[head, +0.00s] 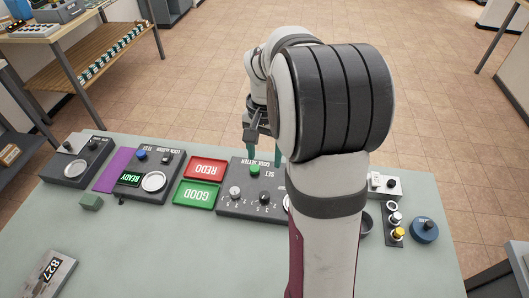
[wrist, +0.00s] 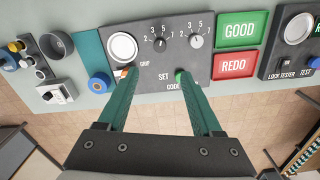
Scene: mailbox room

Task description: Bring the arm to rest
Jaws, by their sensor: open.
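My gripper (wrist: 150,90) is open in the wrist view, its two green fingers apart with nothing between them. It hangs over the edge of the grey code setter panel (wrist: 150,60), near its green button (wrist: 181,77) and an orange-tipped switch (wrist: 121,73). In the head view my gripper (head: 264,150) is partly seen behind the panel (head: 228,207); my arm hides the panel's right part. Whether the fingers touch the panel cannot be told.
A red REDO tray (head: 205,168) and a green GOOD tray (head: 196,196) lie left of the panel. The lock tester (head: 150,168) stands farther left. A blue round knob (head: 424,230) is at the right. The table (head: 190,260) is mostly clear in front.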

